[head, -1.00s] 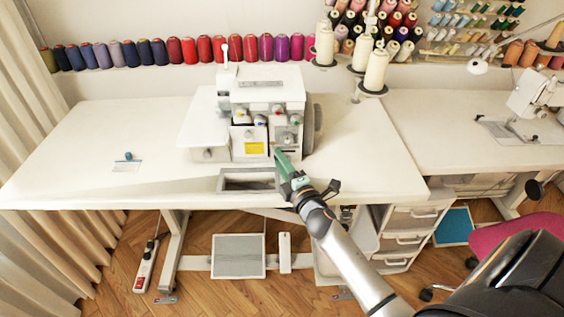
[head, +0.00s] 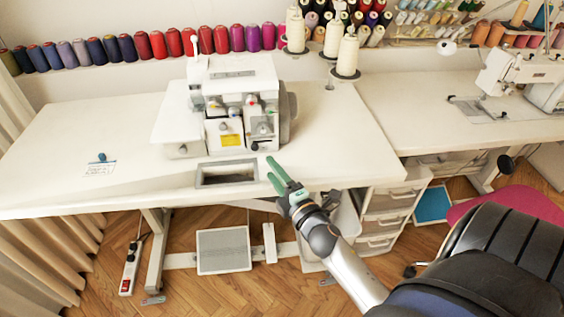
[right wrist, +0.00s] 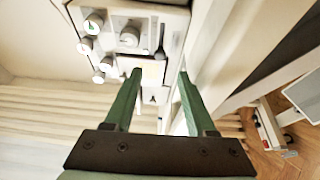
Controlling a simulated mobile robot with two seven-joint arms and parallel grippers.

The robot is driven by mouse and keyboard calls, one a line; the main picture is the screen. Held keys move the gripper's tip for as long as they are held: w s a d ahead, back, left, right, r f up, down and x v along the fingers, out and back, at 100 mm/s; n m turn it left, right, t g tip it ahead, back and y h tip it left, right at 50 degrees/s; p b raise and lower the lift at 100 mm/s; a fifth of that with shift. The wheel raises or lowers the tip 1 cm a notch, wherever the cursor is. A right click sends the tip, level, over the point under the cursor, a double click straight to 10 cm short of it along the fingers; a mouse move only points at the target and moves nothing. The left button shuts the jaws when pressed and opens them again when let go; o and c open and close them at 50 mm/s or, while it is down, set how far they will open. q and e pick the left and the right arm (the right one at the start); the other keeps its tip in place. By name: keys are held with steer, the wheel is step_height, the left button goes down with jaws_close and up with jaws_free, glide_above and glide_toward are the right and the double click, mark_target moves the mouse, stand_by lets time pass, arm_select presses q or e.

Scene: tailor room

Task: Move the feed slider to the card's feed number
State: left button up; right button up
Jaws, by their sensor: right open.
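The white serger machine (head: 235,100) stands on the table, with several knobs and a yellow label (head: 231,140) on its front. The feed slider cannot be made out for certain. A dark lever (right wrist: 160,42) shows on the machine's front panel in the right wrist view, beside a round dial (right wrist: 130,36). A small pale card-like piece (head: 100,170) with a blue object on it lies at the table's left; no number is readable. My right gripper (head: 270,168) is open and empty, its green fingers apart in front of the machine's lower right. My left gripper is not in view.
A rectangular recess (head: 226,173) lies in the table (head: 345,140) in front of the machine. Thread cones (head: 346,55) stand behind it at the right. The table's left side is mostly clear.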

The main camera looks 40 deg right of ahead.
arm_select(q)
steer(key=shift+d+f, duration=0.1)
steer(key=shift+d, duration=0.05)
arm_select(e)
steer(key=shift+s+a, duration=0.2)
steer(key=shift+s, duration=0.85)
steer(key=shift+s+a, duration=0.15)
steer(key=shift+s, duration=0.9)
arm_select(q)
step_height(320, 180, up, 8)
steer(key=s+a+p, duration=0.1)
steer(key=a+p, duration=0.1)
steer(key=p, duration=0.7)
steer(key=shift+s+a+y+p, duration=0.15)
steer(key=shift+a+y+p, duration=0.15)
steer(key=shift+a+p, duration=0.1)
arm_select(e)
steer(key=s+a+f+m+g+y, duration=0.5)
steer(key=s+a+f+m+g, duration=0.3)
steer(key=s+a+m, duration=0.6)
step_height(320, 180, down, 2)
steer(key=shift+s+a+f+g, duration=0.15)
steer(key=shift+a+f+g, duration=0.05)
steer(key=shift+a+g, duration=0.25)
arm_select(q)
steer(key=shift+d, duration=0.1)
arm_select(e)
steer(key=shift+t, duration=0.25)
